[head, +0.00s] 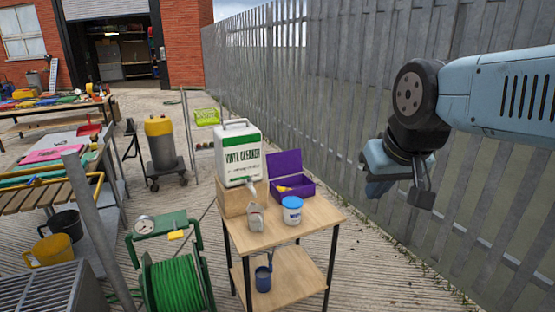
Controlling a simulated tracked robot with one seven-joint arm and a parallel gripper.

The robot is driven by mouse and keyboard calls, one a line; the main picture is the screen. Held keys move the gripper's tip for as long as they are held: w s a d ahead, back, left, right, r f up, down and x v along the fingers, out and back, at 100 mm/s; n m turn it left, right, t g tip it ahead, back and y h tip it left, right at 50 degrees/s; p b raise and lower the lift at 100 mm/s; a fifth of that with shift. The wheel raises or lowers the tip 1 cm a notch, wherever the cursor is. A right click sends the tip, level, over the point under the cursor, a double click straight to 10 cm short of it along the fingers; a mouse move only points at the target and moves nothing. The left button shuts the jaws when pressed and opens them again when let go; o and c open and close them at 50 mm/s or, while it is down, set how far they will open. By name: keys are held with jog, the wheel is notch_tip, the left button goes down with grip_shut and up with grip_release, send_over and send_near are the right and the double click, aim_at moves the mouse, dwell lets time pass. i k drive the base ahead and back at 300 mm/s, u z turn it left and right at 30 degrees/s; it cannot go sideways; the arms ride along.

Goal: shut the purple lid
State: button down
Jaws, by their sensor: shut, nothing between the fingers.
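The purple lid (285,163) stands up, open, at the back of a purple box (299,190) on a small wooden table (311,226). Something small and yellow lies inside the box at its left. My gripper (398,192) hangs in the air to the right of the table, well apart from the lid and box, in front of the metal fence. It is shut and empty.
A white vinyl cleaner container (237,154) stands on a wooden block left of the box. A white and blue tub (291,210) and a grey scoop-like object (256,218) stand in front. A green hose reel (175,275) is at the lower left. The metal fence (340,110) runs behind.

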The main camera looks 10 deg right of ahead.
aim_at(282, 164)
jog(key=u, duration=0.45)
jog(key=i, duration=1.35)
jog(key=u, duration=0.6)
jog(key=k, duration=0.85)
jog(key=u, duration=0.2)
jog(key=i, duration=0.95)
jog(key=z, duration=0.05)
